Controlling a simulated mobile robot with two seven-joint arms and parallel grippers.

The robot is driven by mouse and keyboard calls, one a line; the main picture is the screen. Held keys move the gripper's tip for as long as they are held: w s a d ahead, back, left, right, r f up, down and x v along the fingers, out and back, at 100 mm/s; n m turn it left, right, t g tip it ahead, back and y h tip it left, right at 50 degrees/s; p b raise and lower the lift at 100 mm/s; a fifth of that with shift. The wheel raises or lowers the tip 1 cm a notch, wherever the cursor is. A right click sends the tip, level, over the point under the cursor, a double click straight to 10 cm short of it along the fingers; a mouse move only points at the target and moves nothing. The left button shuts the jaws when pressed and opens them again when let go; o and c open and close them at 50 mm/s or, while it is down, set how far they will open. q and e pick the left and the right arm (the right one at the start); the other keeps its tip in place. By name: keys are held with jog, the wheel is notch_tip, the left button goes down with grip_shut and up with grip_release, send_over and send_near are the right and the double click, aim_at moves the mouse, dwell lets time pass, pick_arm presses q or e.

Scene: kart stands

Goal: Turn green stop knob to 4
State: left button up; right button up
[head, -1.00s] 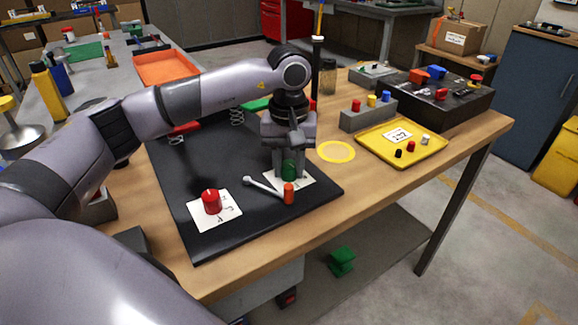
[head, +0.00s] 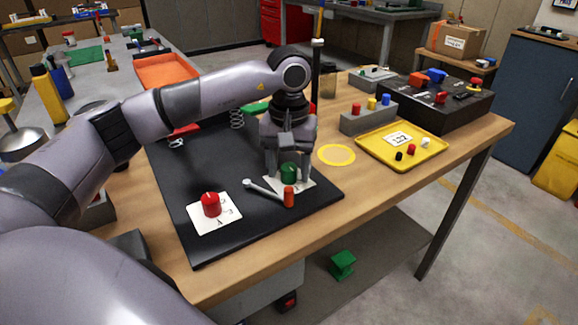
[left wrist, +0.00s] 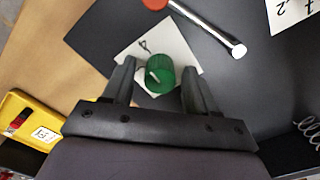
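The green knob (head: 288,171) stands on a white card on the black board (head: 245,232). My left gripper (head: 288,178) points down over it, one finger on each side. In the left wrist view the green knob (left wrist: 160,73) sits between the spread fingers of my left gripper (left wrist: 160,68), with a gap visible on both sides. The knob has a pale pointer mark on top. The card (left wrist: 138,48) shows a dark mark near the knob, too small to read; the fingers hide part of the card. My right gripper is not in view.
A yellow tray (head: 432,152), a grey block (head: 350,124) and a black box (head: 466,109) stand to the right.

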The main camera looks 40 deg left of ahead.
aim_at(289, 167)
pick_arm(q)
jog(key=shift+r, duration=3.55)
